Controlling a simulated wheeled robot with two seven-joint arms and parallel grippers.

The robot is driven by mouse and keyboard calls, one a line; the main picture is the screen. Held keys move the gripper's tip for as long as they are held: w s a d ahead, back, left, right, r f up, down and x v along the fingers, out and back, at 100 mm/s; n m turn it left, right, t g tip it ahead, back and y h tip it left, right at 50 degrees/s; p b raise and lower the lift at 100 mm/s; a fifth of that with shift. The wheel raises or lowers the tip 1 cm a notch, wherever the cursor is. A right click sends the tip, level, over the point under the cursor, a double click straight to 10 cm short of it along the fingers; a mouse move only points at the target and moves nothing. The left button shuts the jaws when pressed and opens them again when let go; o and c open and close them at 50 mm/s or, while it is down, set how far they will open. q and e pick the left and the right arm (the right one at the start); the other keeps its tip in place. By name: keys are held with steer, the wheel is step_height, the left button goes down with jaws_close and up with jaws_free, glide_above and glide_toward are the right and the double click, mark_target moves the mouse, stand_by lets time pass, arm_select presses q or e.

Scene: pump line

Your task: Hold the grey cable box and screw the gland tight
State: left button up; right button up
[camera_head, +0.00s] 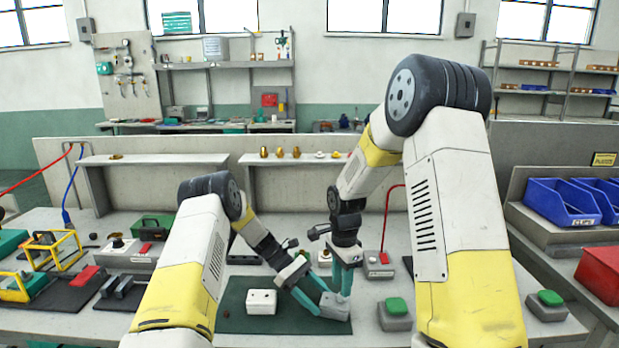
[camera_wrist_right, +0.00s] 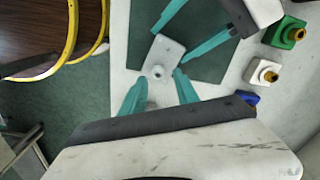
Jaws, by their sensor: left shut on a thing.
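The grey cable box (camera_head: 334,308) is at the right end of the dark green mat (camera_head: 235,318); in the right wrist view (camera_wrist_right: 170,50) its top face shows a small round gland (camera_wrist_right: 157,72) with a hole. My left gripper (camera_head: 322,302) is shut on the box, with one teal finger along each side. My right gripper (camera_head: 344,287) points down just above the box. In the right wrist view its fingertips (camera_wrist_right: 160,76) are spread on either side of the gland, with a visible gap. I cannot tell whether they touch it.
A white box with holes (camera_head: 262,301) lies on the mat, left of the grey box. A green button block (camera_head: 396,306) stands close to the right. In the wrist view, green (camera_wrist_right: 288,33) and white (camera_wrist_right: 262,72) blocks with brass fittings stand nearby.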

mark_target(335, 306)
steer(key=n, duration=0.6)
steer(key=shift+n, duration=0.4)
steer(key=n, duration=0.5)
steer(key=shift+n, duration=0.4)
steer(key=shift+s, duration=0.15)
steer(key=shift+f, duration=0.15)
steer(key=shift+f, duration=1.5)
steer(key=shift+c, duration=0.5)
jaws_close()
